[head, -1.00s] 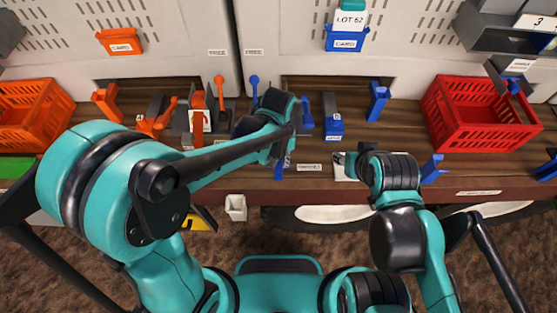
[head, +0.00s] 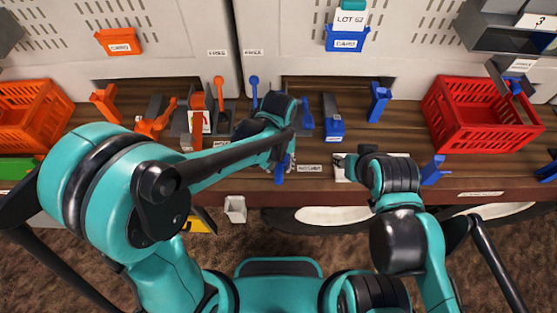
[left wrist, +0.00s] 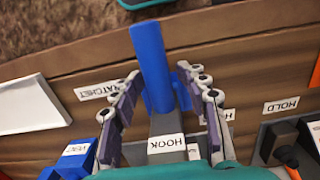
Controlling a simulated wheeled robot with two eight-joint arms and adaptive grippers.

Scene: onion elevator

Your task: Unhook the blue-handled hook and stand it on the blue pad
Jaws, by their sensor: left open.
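The blue-handled hook (left wrist: 153,60) shows in the left wrist view as a long blue handle rising from a grey holder (left wrist: 166,125) labelled HOOK. My left gripper (left wrist: 160,74) is open, with one finger on each side of the handle and gaps visible. In the head view, part of the blue handle (head: 280,172) shows below my left gripper (head: 287,158); my wrist hides the holder there. The hook's lower end is hidden. My right gripper (head: 342,161) is small and partly hidden over a white sheet. I cannot make out a blue pad for certain.
A red crate (head: 480,138) stands at the right of the wooden shelf and an orange crate (head: 25,130) at the left. Several orange and blue tools stand between them. A blue holder (left wrist: 76,156) is left of the hook in the wrist view, a HOLD label (left wrist: 281,106) right.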

